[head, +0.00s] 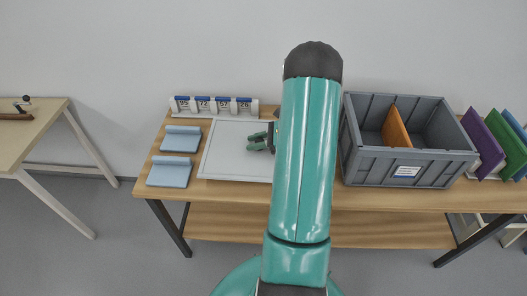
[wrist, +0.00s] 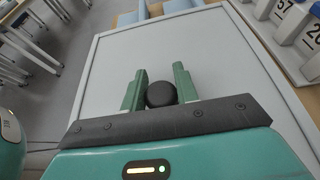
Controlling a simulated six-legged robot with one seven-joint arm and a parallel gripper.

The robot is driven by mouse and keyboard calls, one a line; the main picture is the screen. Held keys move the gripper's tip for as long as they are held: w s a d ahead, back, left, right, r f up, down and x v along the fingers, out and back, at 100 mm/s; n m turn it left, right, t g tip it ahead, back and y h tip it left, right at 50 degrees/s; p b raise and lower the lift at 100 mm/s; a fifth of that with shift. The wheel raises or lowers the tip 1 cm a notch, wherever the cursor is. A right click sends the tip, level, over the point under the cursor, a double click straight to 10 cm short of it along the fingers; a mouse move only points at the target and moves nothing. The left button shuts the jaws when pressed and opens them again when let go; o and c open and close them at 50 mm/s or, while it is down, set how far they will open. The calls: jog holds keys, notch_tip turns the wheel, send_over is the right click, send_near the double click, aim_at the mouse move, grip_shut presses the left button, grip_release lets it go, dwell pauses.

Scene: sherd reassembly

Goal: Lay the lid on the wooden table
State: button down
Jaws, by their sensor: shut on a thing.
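The lid (head: 225,152) is a flat, pale grey panel with a lighter rim, at the left part of the wooden table (head: 215,214) in the head view. It looks level, lying on the tabletop or just above it; I cannot tell which. In the wrist view the lid (wrist: 190,60) fills most of the picture, with a round black knob (wrist: 161,94) in it. My gripper (wrist: 160,88) has its green fingers on both sides of the knob and is shut on it. In the head view my gripper (head: 262,142) is over the lid, and my arm hides the lid's right part.
An open grey crate (head: 410,178) with an orange divider (head: 396,130) stands right of my arm. Two blue pads (head: 170,172) lie left of the lid. Numbered blocks (head: 213,105) line the back edge. Purple, green and blue panels (head: 483,145) stand at the far right.

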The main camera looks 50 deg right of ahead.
aim_at(257, 153)
jog(key=shift+f, duration=2.95)
jog(key=c, duration=1.1)
grip_release()
jog(key=shift+f, duration=0.1)
jog(key=shift+o, duration=0.2)
jog(key=shift+s+d+r, duration=0.15)
jog(key=shift+d+r, duration=0.05)
jog(key=v, duration=0.7)
jog(key=shift+a, duration=0.1)
